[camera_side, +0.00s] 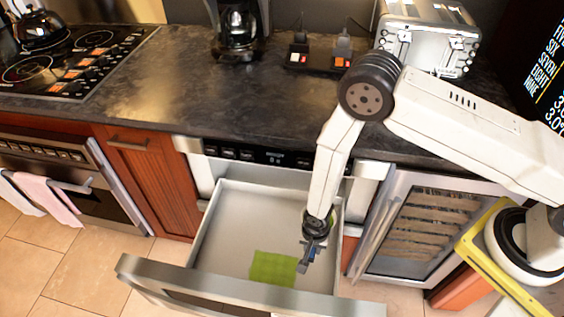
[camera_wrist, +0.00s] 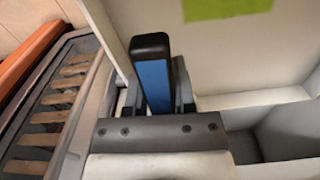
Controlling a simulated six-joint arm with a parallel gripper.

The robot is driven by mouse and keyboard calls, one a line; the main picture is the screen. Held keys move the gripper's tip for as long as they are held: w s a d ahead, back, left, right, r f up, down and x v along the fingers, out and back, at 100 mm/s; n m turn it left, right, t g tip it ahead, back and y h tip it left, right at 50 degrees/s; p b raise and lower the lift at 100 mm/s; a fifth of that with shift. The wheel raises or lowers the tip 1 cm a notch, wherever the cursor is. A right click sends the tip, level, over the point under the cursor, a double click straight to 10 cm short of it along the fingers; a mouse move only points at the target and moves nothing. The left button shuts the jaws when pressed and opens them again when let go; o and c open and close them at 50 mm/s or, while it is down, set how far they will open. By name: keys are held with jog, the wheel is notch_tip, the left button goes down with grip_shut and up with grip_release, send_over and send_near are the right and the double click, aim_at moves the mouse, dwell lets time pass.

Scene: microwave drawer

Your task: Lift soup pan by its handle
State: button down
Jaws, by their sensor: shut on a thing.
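I see no soup pan and no pan handle in either view. My gripper (camera_side: 310,262) points down inside the open drawer (camera_side: 222,225), near its right side. The wrist view shows my gripper (camera_wrist: 153,85) with its jaws close together. A black and blue upright piece (camera_wrist: 154,80) shows at the jaws. I cannot tell whether it is a finger or a held thing. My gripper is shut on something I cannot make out. A flat green patch (camera_side: 272,268) lies on the drawer floor, left of the gripper; it also shows in the wrist view (camera_wrist: 225,8).
The drawer's front panel (camera_side: 240,292) stands pulled out below the dark counter (camera_side: 150,95). A wine cooler (camera_side: 430,225) is on the right. The counter holds a toaster (camera_side: 425,35), a coffee maker (camera_side: 238,35) and a stove top (camera_side: 75,60). The drawer's left side is free.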

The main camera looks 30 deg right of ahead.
jog(key=shift+r, duration=1.9)
jog(key=shift+r, duration=0.1)
